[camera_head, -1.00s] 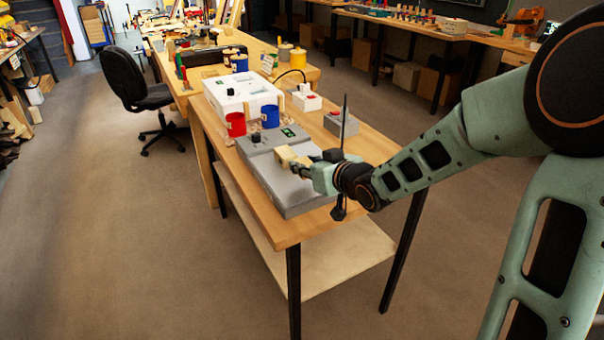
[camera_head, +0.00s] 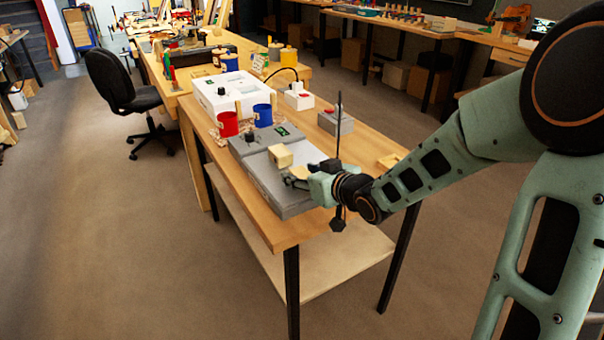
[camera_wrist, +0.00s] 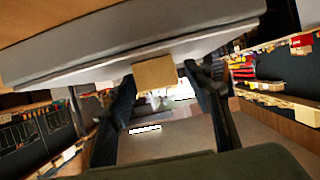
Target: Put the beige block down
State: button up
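The beige block (camera_head: 280,156) rests on the flat grey casing (camera_head: 263,175) on the near wooden bench, close to a raised section with a black knob. My gripper (camera_head: 294,179) is just to the near right of the block, with a small gap between them. In the wrist view the block (camera_wrist: 154,73) is ahead, against the grey surface (camera_wrist: 70,75), which shows at the top of the picture. The two dark fingers (camera_wrist: 160,80) are spread to either side, with a gap visible at the right finger. The gripper looks open and empty.
A red mug (camera_head: 228,124) and a blue mug (camera_head: 263,115) stand behind the casing, by a white box (camera_head: 220,98). A grey box with a red button (camera_head: 335,122) is at the bench's right. A thin dark upright rod (camera_head: 338,130) shows by my wrist.

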jog(key=shift+r, duration=0.3)
jog(key=p+v, duration=0.5)
jog(key=v, duration=0.7)
jog(key=shift+f, duration=0.2)
